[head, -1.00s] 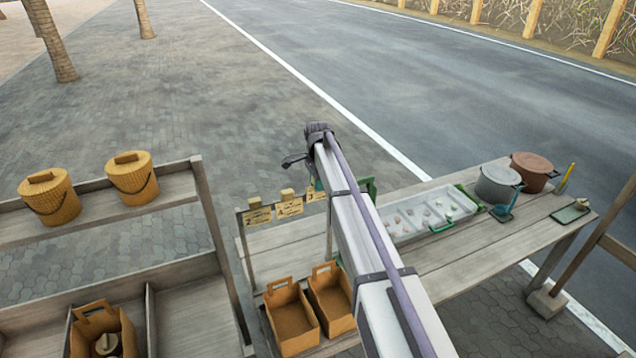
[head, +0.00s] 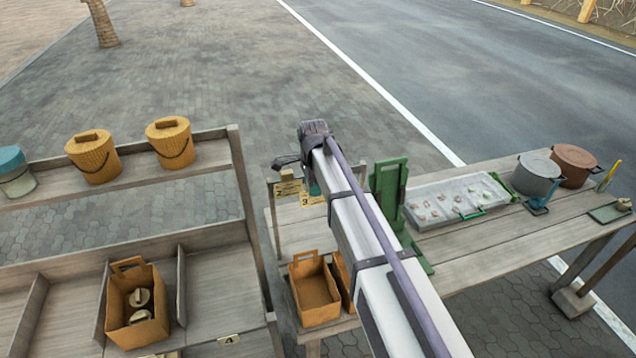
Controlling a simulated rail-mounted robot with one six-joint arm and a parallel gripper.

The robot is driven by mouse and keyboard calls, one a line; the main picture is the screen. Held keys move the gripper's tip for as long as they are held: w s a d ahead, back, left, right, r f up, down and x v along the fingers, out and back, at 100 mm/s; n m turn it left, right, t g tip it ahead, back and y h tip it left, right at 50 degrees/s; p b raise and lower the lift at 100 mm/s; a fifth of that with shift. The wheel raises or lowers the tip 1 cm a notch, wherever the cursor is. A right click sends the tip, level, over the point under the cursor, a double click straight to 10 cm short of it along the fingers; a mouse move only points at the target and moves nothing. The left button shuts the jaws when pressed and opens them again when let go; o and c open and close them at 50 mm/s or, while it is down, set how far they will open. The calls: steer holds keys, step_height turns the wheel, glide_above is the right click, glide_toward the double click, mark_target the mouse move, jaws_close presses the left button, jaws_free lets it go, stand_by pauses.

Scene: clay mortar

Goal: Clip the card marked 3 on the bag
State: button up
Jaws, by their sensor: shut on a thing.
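My gripper (head: 313,187) is at the far end of my arm, small and mostly hidden behind the wrist; a teal bit of it shows. It is shut on the yellow card marked 3 (head: 312,200), which hangs just below it. Another yellow card, marked 2 (head: 288,188), is on the wooden rack (head: 272,205) behind. An open tan bag (head: 137,312) with pale round lidded pieces in it stands in a shelf compartment at lower left, well away from my gripper.
Two woven baskets (head: 92,156) and a teal-lidded tub (head: 15,170) stand on the upper shelf. A label marked 4 (head: 228,340) is on the lower shelf's front edge. A green stand (head: 390,200), a white tray (head: 455,203) and pots (head: 537,172) occupy the table.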

steer(key=shift+r+p, duration=2)
steer(key=shift+r, duration=0.15)
